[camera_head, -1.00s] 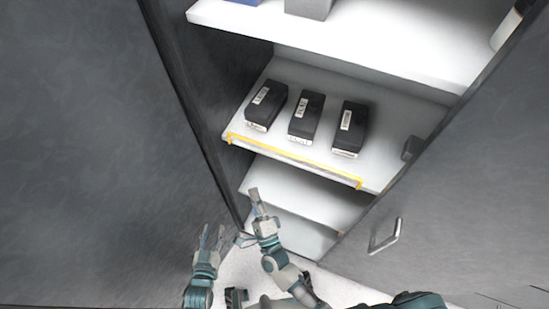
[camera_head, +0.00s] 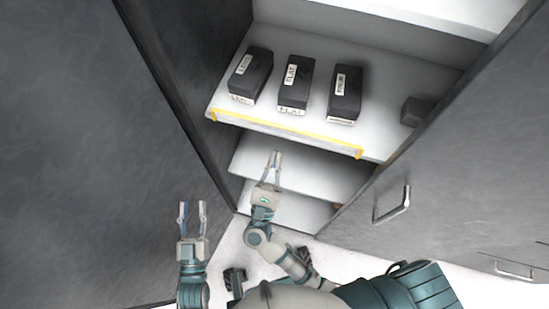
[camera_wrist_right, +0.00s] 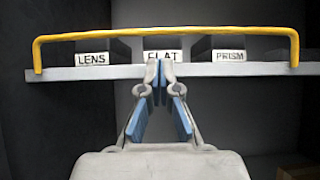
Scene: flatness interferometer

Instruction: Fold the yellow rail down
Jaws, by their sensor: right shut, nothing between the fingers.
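The yellow rail (camera_head: 290,135) runs along the front edge of the middle shelf (camera_head: 385,143). In the right wrist view the rail (camera_wrist_right: 210,31) stands upright above the shelf edge, its bent ends coming down to it. My right gripper (camera_head: 276,155) is shut and empty, in front of the shelf and short of the rail. In the right wrist view its fingertips (camera_wrist_right: 159,66) overlap the shelf edge and the FLAT label, below the rail's bar; contact cannot be told. My left gripper (camera_head: 193,206) is open and empty, lower left of the right one.
Three black boxes labelled LENS (camera_head: 250,74), FLAT (camera_head: 295,83) and PRISM (camera_head: 345,92) stand behind the rail. A dark block (camera_head: 414,111) is at the shelf's right. Grey cabinet doors flank the opening; the right one has a handle (camera_head: 392,206). Lower shelves look mostly clear.

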